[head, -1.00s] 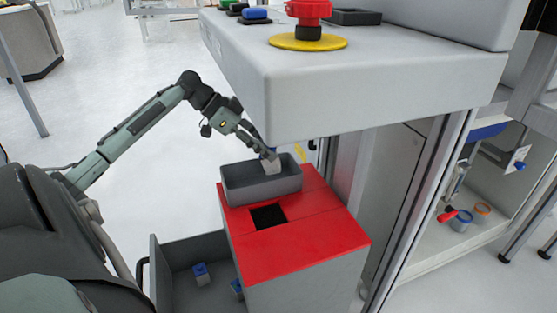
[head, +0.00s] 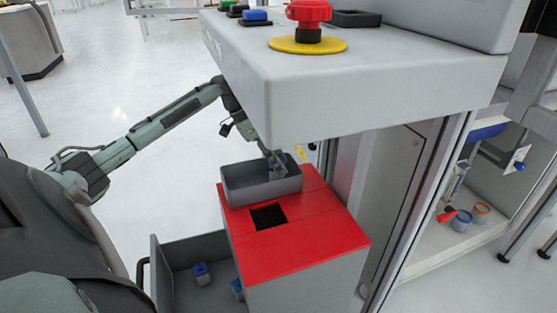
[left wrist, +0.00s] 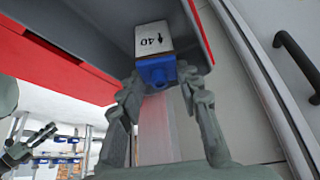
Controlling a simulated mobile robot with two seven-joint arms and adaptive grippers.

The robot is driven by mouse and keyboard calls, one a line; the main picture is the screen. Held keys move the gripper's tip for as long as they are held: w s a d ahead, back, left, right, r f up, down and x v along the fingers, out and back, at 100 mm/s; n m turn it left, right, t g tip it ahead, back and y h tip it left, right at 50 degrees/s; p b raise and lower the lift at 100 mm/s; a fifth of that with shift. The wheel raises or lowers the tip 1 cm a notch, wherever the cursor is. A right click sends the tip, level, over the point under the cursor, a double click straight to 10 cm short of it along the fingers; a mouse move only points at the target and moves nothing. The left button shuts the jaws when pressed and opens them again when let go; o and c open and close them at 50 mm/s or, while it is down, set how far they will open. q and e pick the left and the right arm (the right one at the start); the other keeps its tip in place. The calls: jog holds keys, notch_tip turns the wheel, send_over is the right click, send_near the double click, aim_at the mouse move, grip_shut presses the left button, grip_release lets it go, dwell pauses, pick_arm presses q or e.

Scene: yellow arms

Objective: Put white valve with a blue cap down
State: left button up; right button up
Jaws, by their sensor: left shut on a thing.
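The white valve with a blue cap (left wrist: 155,38) shows in the left wrist view, with a "40" mark on its white side and its blue cap facing the camera. My left gripper (head: 279,167) reaches down into the grey bin (head: 240,190) on the red-topped cabinet. In the left wrist view its fingers (left wrist: 158,88) are shut on the valve at the blue cap. In the head view the gripper and bin mostly hide the valve. I cannot tell whether it touches the bin floor. A grey-green gripper part (left wrist: 32,145), apparently my right one, shows at the left wrist view's edge.
The red cabinet top (head: 310,235) has a dark square opening (head: 268,216). An open grey drawer (head: 175,270) below holds small blue-capped parts (head: 201,273). A grey machine panel (head: 390,80) overhangs close to the right of my left arm. Open floor lies left.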

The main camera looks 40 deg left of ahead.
pick_arm(q)
jog(key=o, duration=1.2)
jog(key=v, duration=0.3)
jog(key=shift+r, duration=0.2)
jog(key=s+a, duration=0.8)
jog(key=shift+a+f, duration=0.15)
jog(key=shift+a, duration=0.25)
